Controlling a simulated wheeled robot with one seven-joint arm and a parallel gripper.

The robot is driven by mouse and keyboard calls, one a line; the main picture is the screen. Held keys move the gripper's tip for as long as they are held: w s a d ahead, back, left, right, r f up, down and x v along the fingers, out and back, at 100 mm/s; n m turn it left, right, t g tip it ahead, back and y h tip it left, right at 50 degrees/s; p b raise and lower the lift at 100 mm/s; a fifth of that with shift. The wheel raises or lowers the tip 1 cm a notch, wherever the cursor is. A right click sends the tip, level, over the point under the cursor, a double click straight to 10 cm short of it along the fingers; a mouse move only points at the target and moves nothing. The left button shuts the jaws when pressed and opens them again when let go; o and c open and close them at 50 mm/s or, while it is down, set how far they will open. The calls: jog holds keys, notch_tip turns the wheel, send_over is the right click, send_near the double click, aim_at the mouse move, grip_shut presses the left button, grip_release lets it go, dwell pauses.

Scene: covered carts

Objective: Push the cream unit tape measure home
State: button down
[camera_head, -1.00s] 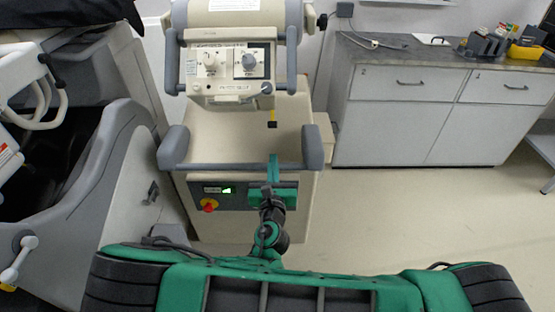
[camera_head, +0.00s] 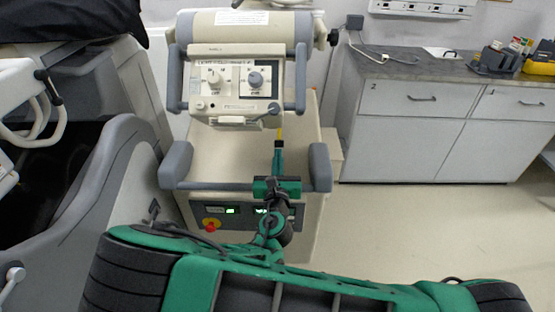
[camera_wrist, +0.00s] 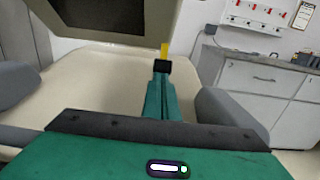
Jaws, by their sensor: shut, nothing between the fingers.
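The cream unit (camera_head: 240,160) stands ahead of me, with a control panel on top and a flat cream deck below it. Its tape measure shows as a short yellow strip (camera_head: 280,132) with a black end piece (camera_head: 278,143) at the back of the deck. The wrist view also shows the yellow strip (camera_wrist: 164,50) and the black end piece (camera_wrist: 162,66). My gripper (camera_head: 278,153) is shut and empty, reaching over the deck. Its green fingertips (camera_wrist: 161,78) are right at the black end piece; I cannot tell whether they touch it.
Grey padded handles (camera_head: 319,167) flank the deck, with my gripper between them. A red knob (camera_head: 211,225) sits on the unit's front. A large grey machine (camera_head: 100,190) stands close on the left. A cabinet (camera_head: 415,125) stands at the back right; the floor before it is clear.

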aim_at(279, 143)
jog(key=shift+w+d+r, duration=0.1)
jog(key=shift+w+r, duration=1.1)
jog(key=shift+r, duration=0.1)
jog(key=shift+f, duration=0.1)
